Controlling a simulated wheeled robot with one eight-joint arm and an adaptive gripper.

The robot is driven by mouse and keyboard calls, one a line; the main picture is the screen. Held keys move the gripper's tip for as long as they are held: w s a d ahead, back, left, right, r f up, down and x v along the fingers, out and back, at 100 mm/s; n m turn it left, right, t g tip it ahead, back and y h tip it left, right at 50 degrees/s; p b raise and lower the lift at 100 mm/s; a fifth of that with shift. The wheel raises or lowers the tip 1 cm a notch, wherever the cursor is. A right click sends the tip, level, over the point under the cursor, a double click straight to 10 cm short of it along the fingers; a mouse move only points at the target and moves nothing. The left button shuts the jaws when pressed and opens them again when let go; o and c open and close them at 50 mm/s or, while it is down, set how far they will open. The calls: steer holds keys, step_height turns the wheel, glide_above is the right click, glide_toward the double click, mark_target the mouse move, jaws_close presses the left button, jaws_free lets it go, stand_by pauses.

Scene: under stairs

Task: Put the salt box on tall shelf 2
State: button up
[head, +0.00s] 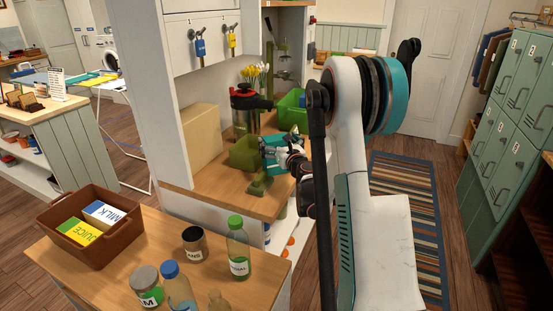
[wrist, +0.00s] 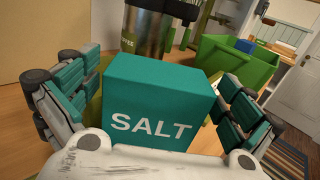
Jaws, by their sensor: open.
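The teal salt box (wrist: 155,105), with white "SALT" lettering, stands close in front of my wrist in the wrist view. My gripper (head: 277,153) reaches in over the wooden shelf board (head: 213,190) in the head view. Its teal-padded fingers (wrist: 155,98) are open, one on each side of the box. Gaps show between the pads and the box, mainly at the left. In the head view the box is largely covered by my gripper. No label in view tells me which surface is tall shelf 2.
Near the box are an olive-green block (head: 245,153), a coffee container (head: 243,108), a green crate (head: 292,108) and a cardboard box (head: 202,135). A white upright panel (head: 143,90) borders the board. The front counter (head: 115,270) holds a brown basket (head: 55,233), bottles and jars.

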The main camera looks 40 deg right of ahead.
steer(key=shift+w+d, duration=0.15)
steer(key=shift+w, duration=0.3)
steer(key=c, duration=1.8)
step_height(320, 180, up, 20)
steer(key=p, duration=0.7)
steer(key=shift+c, duration=0.2)
steer(key=a+f+n+y, duration=0.1)
steer(key=a+f, duration=0.2)
steer(key=a, duration=0.9)
steer(key=s+a+f+n+y, duration=0.1)
steer(key=a+f, duration=0.3)
steer(key=a, duration=0.8)
steer(key=s+a+f+y, duration=0.1)
steer(key=a+f, duration=0.3)
steer(key=a, duration=0.8)
steer(key=shift+n+t+y+b, duration=0.3)
steer(key=shift+n+y+b, duration=0.1)
steer(key=shift+y, duration=0.3)
steer(key=shift+f, duration=0.1)
